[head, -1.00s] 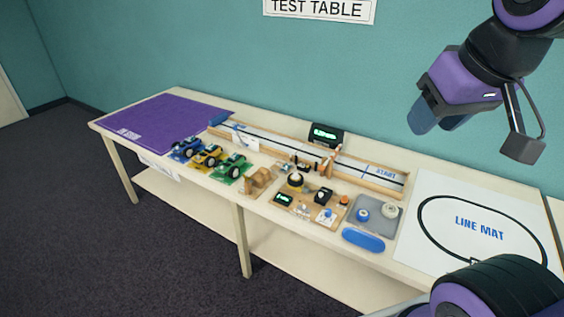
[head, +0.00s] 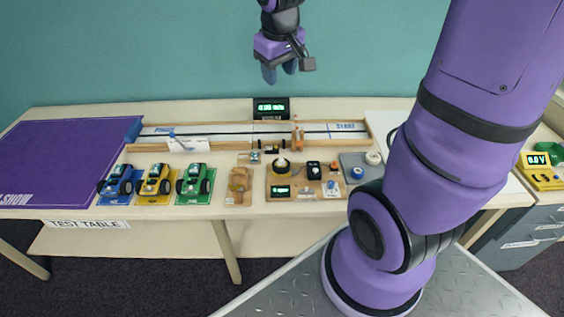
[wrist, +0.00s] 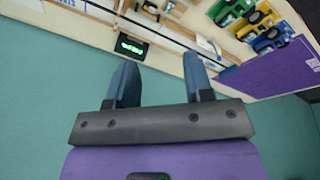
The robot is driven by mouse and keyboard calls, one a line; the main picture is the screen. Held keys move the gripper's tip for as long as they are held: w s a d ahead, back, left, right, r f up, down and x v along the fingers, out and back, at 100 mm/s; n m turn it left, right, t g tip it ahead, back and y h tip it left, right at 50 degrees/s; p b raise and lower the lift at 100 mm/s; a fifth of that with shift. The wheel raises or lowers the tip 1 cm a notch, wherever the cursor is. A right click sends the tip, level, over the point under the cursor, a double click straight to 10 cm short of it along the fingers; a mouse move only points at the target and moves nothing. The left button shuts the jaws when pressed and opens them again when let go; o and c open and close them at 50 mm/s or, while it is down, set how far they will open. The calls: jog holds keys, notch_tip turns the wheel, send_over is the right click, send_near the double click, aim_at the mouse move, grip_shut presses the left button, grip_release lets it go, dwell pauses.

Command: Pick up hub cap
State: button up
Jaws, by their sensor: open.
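I cannot tell for sure which thing is the hub cap. My gripper (head: 279,71) hangs high above the table's back edge, before the wall. Its jaws are open and empty, and it touches nothing. The wrist view shows its two blue-grey fingers (wrist: 161,78) apart, with the table beyond them.
Blue, yellow and green toy cars (head: 195,180) stand left of a wooden part (head: 239,185) and the electronics board (head: 307,182). A long track (head: 220,132) and a display (head: 270,108) stand behind. My arm hides much of the table's right side.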

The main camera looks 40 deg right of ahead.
jog(key=w+d+f+g, duration=0.25)
jog(key=w+f, duration=0.35)
jog(key=f, duration=0.5)
jog(key=n+y, duration=0.1)
jog(key=y, duration=0.1)
send_over(281, 159)
jog(key=f, duration=2)
jog(key=shift+w+a+f, duration=0.2)
jog(key=shift+a+f, duration=0.05)
jog(key=shift+s+d+f, duration=0.1)
jog(key=shift+d+f, duration=0.1)
jog(key=shift+f, duration=1.1)
jog(key=shift+d+f, duration=0.2)
jog(key=shift+f, duration=1.1)
grip_shut()
